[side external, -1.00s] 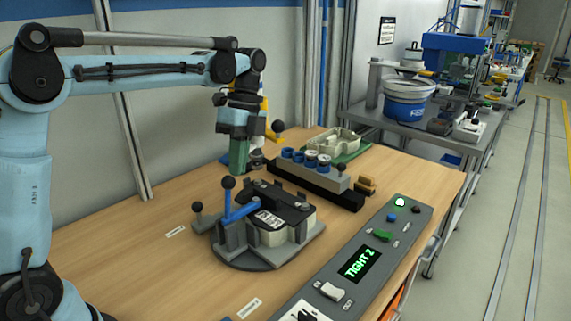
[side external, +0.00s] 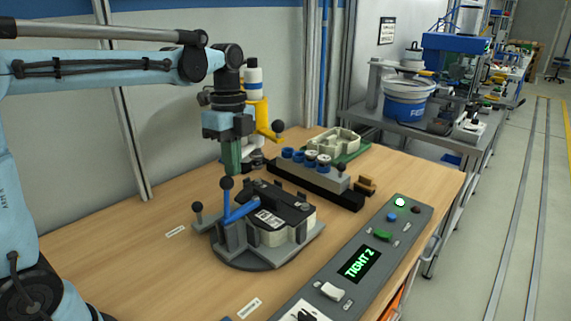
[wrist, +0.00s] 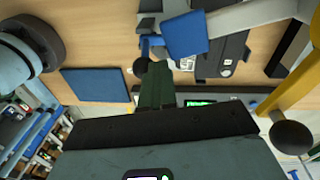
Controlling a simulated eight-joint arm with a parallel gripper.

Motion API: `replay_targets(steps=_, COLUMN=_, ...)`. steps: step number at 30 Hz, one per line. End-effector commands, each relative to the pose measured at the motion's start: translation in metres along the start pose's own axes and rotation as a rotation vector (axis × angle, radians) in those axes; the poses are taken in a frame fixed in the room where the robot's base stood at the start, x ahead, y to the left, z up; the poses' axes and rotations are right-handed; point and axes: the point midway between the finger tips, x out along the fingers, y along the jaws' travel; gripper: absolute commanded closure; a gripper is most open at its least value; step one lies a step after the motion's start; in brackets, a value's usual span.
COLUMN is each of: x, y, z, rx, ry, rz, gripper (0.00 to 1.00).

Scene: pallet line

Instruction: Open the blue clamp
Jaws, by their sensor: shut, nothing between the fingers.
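The blue clamp (side external: 241,212) is on the round dark fixture. Its lever stands upright with a black ball knob (side external: 227,183) on top, and its blue arm reaches over the black-topped part (side external: 275,205). My gripper (side external: 232,171) points down just above the knob, its green fingers together and empty. A small gap seems to separate the tips from the knob. In the wrist view, the closed fingers (wrist: 157,85) are close to the black knob (wrist: 140,67), and the blue clamp arm (wrist: 186,35) shows beyond. The exact depth between fingers and knob is hard to tell.
A second black-knobbed lever (side external: 197,207) stands left on the fixture. Behind are a yellow post with a black knob (side external: 278,125) and a rack of blue and white pieces (side external: 310,170).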

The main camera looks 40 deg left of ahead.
Motion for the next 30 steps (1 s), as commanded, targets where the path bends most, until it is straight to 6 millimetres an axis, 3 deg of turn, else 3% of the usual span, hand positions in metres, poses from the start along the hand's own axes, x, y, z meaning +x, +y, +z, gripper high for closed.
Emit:
replay_targets(steps=14, x=-0.001, y=0.028, z=0.004, rx=0.005, ry=0.010, rz=-0.083, gripper=1.00)
replay_targets(steps=30, x=0.009, y=0.076, z=0.011, rx=0.028, ry=0.055, rz=-0.428, gripper=1.00)
